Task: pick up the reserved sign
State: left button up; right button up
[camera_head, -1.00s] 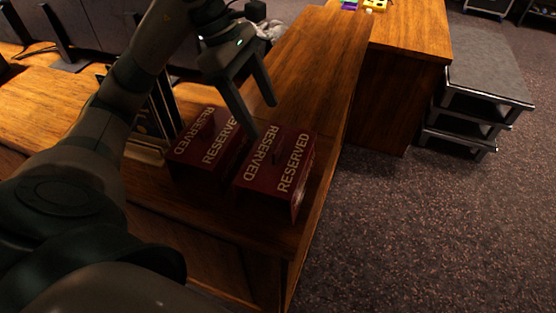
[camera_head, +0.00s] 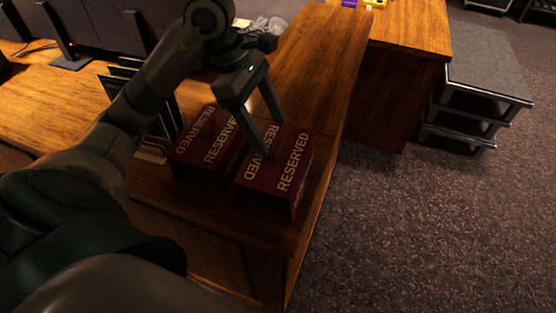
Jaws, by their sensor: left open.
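Two dark red tent-shaped signs with white "RESERVED" lettering stand side by side on the wooden desk in the head view. The right sign (camera_head: 291,172) is near the desk's right edge, and the left sign (camera_head: 203,150) stands just beside it. My left gripper (camera_head: 273,139) is open and empty, its fingers pointing down at the top of the right sign. One finger covers part of that sign's lettering. I cannot tell whether the fingers touch it. My right gripper is not in view.
The wooden desk top (camera_head: 318,60) is clear behind the signs. Upright dark frames or panels (camera_head: 160,125) stand left of the signs, partly behind my arm. A grey-topped shelf unit (camera_head: 488,80) stands on the carpet at right. Small yellow and purple items lie at the top.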

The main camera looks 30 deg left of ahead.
aim_at(276, 146)
pick_arm(q)
jog(key=shift+s+d+f+p, duration=0.1)
jog(key=shift+d+f+p, duration=0.3)
jog(key=shift+f+p, duration=0.15)
jog(key=shift+p+x, duration=0.35)
jog(key=shift+x, duration=0.55)
jog(key=shift+d+f, duration=0.15)
jog(key=shift+f, duration=0.4)
jog(key=c, duration=1.6)
